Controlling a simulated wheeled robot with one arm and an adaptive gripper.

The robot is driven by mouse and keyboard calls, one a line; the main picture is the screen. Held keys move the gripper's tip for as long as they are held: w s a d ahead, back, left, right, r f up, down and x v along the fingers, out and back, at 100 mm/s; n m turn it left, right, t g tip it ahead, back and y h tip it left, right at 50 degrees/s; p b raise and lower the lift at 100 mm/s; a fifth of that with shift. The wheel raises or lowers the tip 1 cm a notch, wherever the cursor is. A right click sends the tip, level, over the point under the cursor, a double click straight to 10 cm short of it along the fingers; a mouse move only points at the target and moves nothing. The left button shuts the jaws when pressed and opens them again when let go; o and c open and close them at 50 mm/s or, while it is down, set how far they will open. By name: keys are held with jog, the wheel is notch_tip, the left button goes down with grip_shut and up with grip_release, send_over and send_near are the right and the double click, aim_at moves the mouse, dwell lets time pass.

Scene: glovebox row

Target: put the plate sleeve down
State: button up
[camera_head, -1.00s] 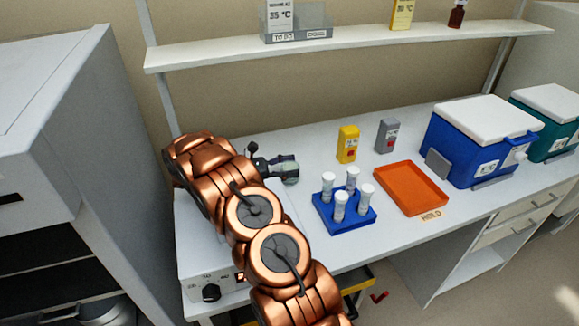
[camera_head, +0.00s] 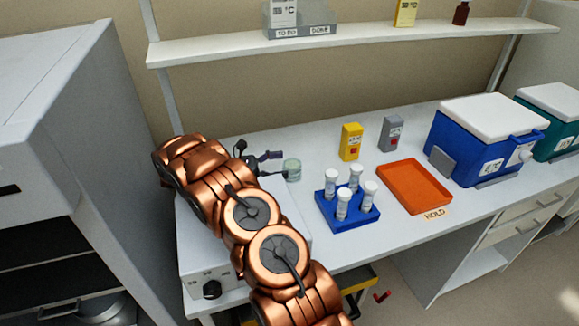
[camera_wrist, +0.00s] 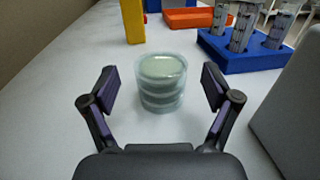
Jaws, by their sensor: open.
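The plate sleeve (camera_wrist: 162,84) is a clear, pale green stack of round plates. It stands upright on the white bench in the wrist view, just beyond my fingertips and centred between them. In the head view the sleeve (camera_head: 292,170) stands beside the grey bench device, right of my gripper (camera_head: 258,163). In the wrist view my gripper (camera_wrist: 160,92) is open, with a finger on each side and clear space between fingers and sleeve. My arm hides part of the device and bench in the head view.
A blue rack (camera_head: 330,212) with several white-capped tubes stands right of the sleeve. Beyond it are an orange tray (camera_head: 412,188) by a HOLD label, a yellow box (camera_head: 351,142) and a grey box (camera_head: 391,133). Blue and green coolers stand farther right. Bench around the sleeve is clear.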

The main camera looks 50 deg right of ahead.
jog(key=shift+b+v, duration=0.4)
jog(key=shift+v, duration=1.55)
jog(key=shift+s+r, duration=0.1)
